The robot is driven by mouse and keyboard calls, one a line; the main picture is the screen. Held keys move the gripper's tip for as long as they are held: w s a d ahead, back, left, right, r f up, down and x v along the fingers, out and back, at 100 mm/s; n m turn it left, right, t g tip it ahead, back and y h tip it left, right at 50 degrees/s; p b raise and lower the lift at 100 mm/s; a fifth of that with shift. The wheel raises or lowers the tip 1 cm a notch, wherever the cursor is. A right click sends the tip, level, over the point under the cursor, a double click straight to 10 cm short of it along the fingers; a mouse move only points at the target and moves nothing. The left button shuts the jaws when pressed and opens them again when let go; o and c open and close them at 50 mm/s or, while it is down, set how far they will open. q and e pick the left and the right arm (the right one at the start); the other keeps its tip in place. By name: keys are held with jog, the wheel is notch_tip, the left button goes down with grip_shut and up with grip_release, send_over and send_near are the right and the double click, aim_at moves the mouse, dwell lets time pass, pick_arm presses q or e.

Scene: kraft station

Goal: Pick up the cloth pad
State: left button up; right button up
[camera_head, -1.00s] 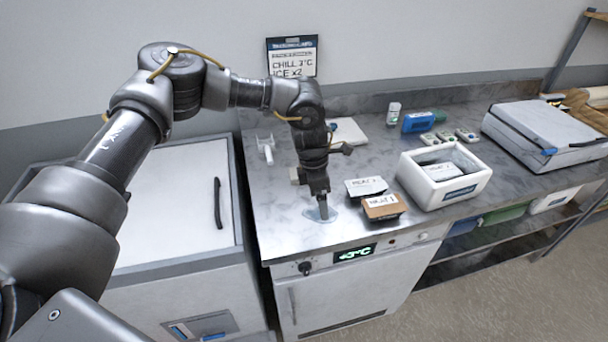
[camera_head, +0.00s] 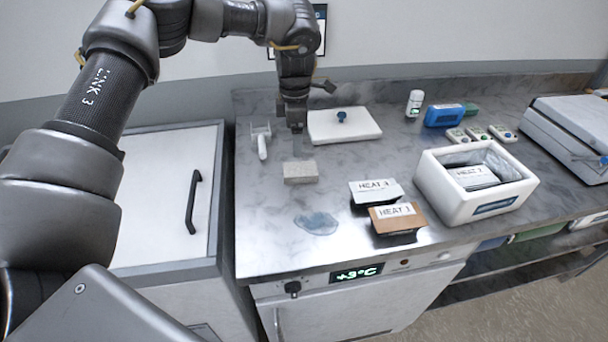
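The cloth pad (camera_head: 300,172) looks like a small grey-beige block lying flat on the steel worktop, behind a bluish wet patch (camera_head: 317,223). My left gripper (camera_head: 296,146) points down just behind and above the pad, apart from it as far as I can see. Its fingers are small and seen nearly edge-on, so I cannot tell whether they are open or shut. The pad lies clear of the fingers on the counter. My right gripper is not in view.
Two labelled packs, one white (camera_head: 375,189) and one brown (camera_head: 396,215), lie right of the wet patch. A white foam box (camera_head: 435,190) stands further right. A white lid (camera_head: 352,131) and a white scraper-like tool (camera_head: 262,143) lie behind. The front left worktop is clear.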

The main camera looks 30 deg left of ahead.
pick_arm(q)
jog(key=p, duration=0.1)
send_over(300, 169)
jog(key=f, duration=0.6)
jog(key=shift+a, duration=0.35)
jog(key=shift+s+d+f+p, duration=0.1)
jog(key=shift+s+f+p, duration=0.1)
jog(key=shift+p, duration=0.1)
jog(key=f, duration=0.1)
jog(key=f+p, duration=0.1)
jog(key=f, duration=0.1)
jog(key=shift+w+d+f, duration=0.25)
jog(key=shift+w+f, duration=0.05)
jog(key=shift+f, duration=0.6)
jog(key=c, duration=1.1)
jog(key=shift+o, duration=0.2)
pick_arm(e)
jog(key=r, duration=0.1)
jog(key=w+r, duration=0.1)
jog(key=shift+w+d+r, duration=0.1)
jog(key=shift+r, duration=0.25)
pick_arm(q)
jog(key=shift+r, duration=0.1)
